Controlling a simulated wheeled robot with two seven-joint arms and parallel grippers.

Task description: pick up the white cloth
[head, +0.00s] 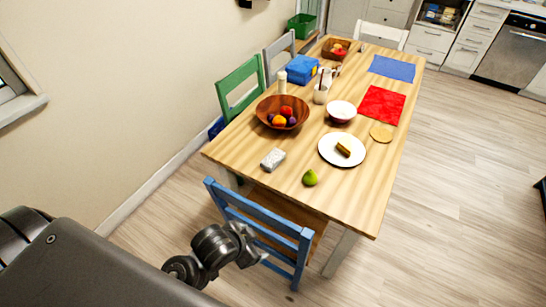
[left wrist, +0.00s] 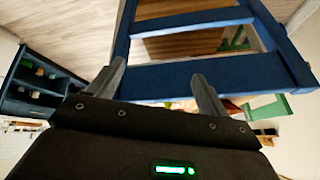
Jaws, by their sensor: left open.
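A small folded white cloth (head: 272,158) with a greyish pattern lies on the wooden table (head: 240,150) near its front left edge. My left gripper (head: 250,246) is below and in front of the table, close to the blue chair (head: 265,218). It is apart from the cloth. In the left wrist view my left gripper (left wrist: 158,85) is open, with nothing between its fingers and the blue chair's slats beyond them. The cloth cannot be made out in that view. My right gripper is not in view.
The blue chair stands at the table's front end. A wall (head: 120,90) runs along the left. Floor to the right is clear.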

